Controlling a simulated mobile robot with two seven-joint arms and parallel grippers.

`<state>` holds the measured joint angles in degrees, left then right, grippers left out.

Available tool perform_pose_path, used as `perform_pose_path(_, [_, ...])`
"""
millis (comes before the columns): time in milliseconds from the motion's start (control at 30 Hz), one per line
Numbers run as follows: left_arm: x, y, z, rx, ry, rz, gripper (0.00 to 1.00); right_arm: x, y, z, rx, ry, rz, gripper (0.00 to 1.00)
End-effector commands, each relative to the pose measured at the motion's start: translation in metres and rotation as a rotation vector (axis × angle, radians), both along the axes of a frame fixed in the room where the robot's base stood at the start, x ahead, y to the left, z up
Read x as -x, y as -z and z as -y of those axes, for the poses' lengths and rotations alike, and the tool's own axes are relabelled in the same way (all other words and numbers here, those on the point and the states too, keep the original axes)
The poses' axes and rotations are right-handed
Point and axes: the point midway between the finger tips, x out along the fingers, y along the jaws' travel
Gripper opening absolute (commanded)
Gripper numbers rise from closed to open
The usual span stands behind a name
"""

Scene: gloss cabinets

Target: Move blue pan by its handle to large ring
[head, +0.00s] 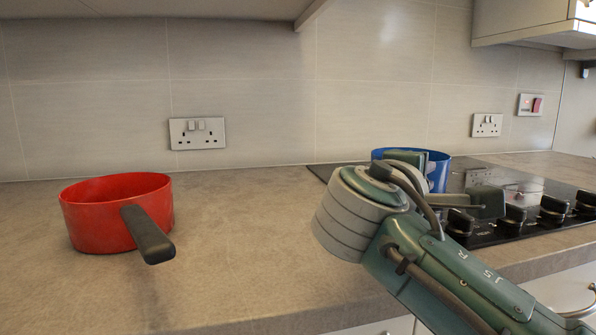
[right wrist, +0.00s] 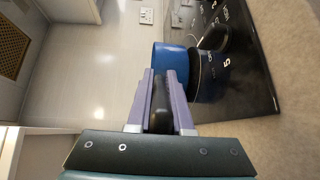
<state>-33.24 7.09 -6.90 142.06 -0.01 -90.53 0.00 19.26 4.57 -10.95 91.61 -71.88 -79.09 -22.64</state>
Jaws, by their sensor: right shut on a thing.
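The blue pan (head: 437,172) stands over the left rear part of the black hob (head: 520,195), mostly hidden behind my right arm in the head view. Its blue side also shows in the right wrist view (right wrist: 170,58). My right gripper (right wrist: 162,95) is shut on the pan's black handle (right wrist: 160,112), with a purple finger on each side. The hob's rings are not clear, so I cannot tell which ring the pan is over or whether it touches the hob. My left gripper is not in view.
A red pan (head: 95,219) with a black handle stands on the worktop (head: 240,240) at the left. Several black knobs (head: 512,220) line the hob's front edge. The worktop between the red pan and my arm is clear. Wall cupboards overhang above.

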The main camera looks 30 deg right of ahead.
Motion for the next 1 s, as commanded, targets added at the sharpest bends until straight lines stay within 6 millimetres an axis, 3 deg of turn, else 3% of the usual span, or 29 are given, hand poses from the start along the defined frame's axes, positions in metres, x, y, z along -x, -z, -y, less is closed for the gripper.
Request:
perform_pose_path(267, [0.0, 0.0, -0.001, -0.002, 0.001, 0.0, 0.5, -0.001, -0.004, 0.0, 0.007, -0.001, 0.01, 0.0])
perform_pose_path(900, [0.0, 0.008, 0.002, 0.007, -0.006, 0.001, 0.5, -0.001, 0.007, 0.0, 0.007, -0.001, 0.01, 0.0])
perform_pose_path(933, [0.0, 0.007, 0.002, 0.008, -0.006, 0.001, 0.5, -0.001, 0.006, 0.0, 0.007, -0.001, 0.01, 0.22])
perform_pose_path(1000, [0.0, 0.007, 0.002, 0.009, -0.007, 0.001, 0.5, -0.001, 0.006, 0.0, 0.006, -0.001, 0.008, 0.3])
